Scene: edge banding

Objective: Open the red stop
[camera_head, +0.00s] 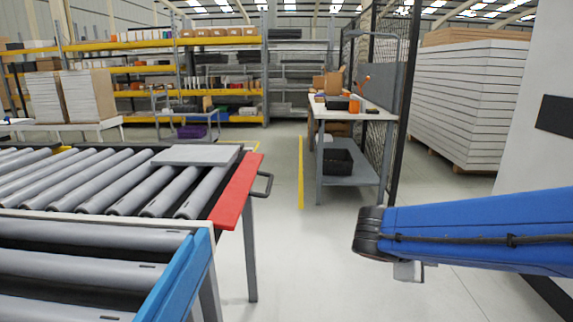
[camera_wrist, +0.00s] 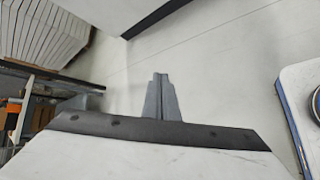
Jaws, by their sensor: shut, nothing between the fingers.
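The red stop (camera_head: 238,190) is a flat red bar across the right end of the far roller conveyor (camera_head: 110,185) in the head view. A dark handle (camera_head: 263,184) sticks out from its right side. A grey panel (camera_head: 196,155) lies on the rollers just left of the stop; I cannot tell if they touch. My gripper (camera_wrist: 159,98) shows in the wrist view with its grey fingers together, empty, above pale floor. In the head view my blue arm reaches in from the right, well apart from the red stop. The stop is not recognisable in the wrist view.
A nearer roller conveyor (camera_head: 90,265) with a blue end bar (camera_head: 180,275) stands at the lower left. A workbench (camera_head: 350,112) and mesh fence are beyond, with stacked white boards (camera_head: 466,100) at the right. The floor (camera_head: 310,250) between conveyor and arm is clear.

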